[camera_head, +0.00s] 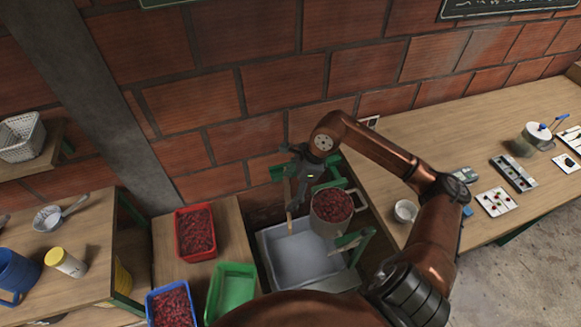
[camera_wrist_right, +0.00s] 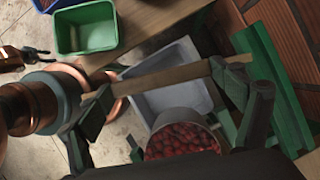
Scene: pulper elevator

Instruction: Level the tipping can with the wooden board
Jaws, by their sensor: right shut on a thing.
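The metal can (camera_head: 325,228), full of red coffee cherries, sits in a green frame (camera_head: 349,238) above a grey tub. Its body looks a little tilted, though how much is hard to tell. It also shows at the bottom of the right wrist view (camera_wrist_right: 183,141). My right gripper (camera_head: 300,180) is just left of the can and shut on the wooden board (camera_head: 290,212). In the right wrist view, the board (camera_wrist_right: 150,82) runs between the dark fingers and crosses above the tub, apart from the can in the picture. My left gripper is not in view.
The grey tub (camera_head: 270,245) is below. Left of it are a red crate of cherries (camera_head: 178,235), an empty green crate (camera_head: 232,290) and a blue crate (camera_head: 149,310). The right table (camera_head: 430,130) holds a white cup (camera_head: 405,211). A brick wall (camera_head: 280,85) stands close behind.

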